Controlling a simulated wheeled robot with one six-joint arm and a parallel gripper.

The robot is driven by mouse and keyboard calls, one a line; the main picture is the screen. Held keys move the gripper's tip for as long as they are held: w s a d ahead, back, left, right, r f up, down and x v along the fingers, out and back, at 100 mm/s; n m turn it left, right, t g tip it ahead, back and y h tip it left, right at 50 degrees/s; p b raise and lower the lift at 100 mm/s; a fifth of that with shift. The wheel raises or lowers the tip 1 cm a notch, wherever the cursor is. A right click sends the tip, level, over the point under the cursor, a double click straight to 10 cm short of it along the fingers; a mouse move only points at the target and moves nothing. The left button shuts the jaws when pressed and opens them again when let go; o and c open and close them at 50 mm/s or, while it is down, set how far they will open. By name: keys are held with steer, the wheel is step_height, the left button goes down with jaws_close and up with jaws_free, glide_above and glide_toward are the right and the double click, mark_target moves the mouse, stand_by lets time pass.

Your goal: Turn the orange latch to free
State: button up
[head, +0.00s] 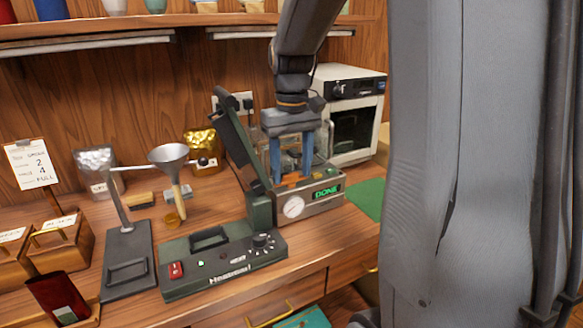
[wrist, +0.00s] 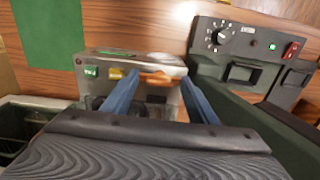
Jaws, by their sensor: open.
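In the wrist view the orange latch (wrist: 157,76) appears between the far ends of my two blue fingers, roughly crosswise. My gripper (head: 291,173) points down over the machine, with its fingers apart. In the wrist view my gripper (wrist: 158,82) is open with a gap around the latch. I cannot tell whether either finger touches it. The fingers hide part of the machine's top.
A dark green press machine (head: 222,262) with a raised lid stands close on the left. A funnel on a stand (head: 168,155) is farther left. A white oven (head: 352,112) stands behind on the right. A green mat (head: 368,196) lies to the right.

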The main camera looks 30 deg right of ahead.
mark_target(292, 174)
steer(key=shift+r+b, duration=0.45)
steer(key=shift+r, duration=3.5)
